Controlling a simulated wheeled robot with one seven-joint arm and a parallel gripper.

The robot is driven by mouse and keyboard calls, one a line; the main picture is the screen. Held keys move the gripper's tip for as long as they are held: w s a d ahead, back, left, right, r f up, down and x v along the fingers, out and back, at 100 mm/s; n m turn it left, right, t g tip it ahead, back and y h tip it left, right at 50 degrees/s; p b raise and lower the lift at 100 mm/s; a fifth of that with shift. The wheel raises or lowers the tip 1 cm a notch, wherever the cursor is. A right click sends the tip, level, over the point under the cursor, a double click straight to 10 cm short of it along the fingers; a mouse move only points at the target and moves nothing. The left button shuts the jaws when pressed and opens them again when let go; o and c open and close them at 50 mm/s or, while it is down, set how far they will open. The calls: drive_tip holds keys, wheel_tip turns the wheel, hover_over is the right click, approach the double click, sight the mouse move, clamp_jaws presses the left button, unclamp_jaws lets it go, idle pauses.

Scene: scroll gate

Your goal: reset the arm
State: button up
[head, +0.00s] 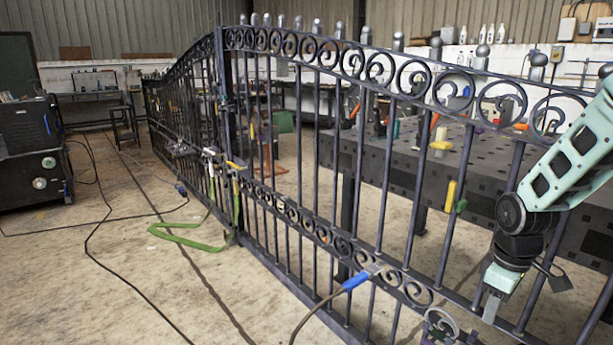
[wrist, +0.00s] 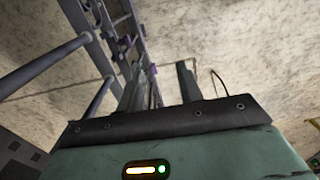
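My arm comes in at the right edge of the head view and hangs down in front of the right part of the dark scroll gate (head: 385,185). My gripper (head: 522,296) points downward, close to the gate's lower right bars. Whether it touches them I cannot tell. In the wrist view the two fingers of my gripper (wrist: 163,85) stand apart with bare floor showing between them, and nothing is held. Gate bars (wrist: 50,68) run along the left of the wrist view, beside the fingers.
A blue-handled tool (head: 356,281) with a cable sits at the gate's lower rail. Yellow clamps (head: 450,195) are on the bars. A dark perforated table (head: 470,170) stands behind the gate. Black cables (head: 125,280) and a green strap (head: 190,240) lie on the floor at left.

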drive_tip(key=s+a+r, duration=0.3)
drive_tip(key=s+a, duration=0.1)
drive_tip(key=a, duration=0.4)
drive_tip(key=s+a+r, duration=0.3)
drive_tip(key=a, duration=0.4)
drive_tip(key=s+a+r, duration=0.2)
drive_tip(key=s+a, duration=0.3)
drive_tip(key=s, duration=0.3)
drive_tip(key=s+a+r, duration=0.2)
drive_tip(key=s+a, duration=0.2)
drive_tip(key=s, duration=0.5)
wheel_tip(320, 180, up, 22)
drive_tip(key=p, duration=2.1)
drive_tip(key=shift+w+f+y, duration=0.2)
drive_tip(key=shift+w+y, duration=0.1)
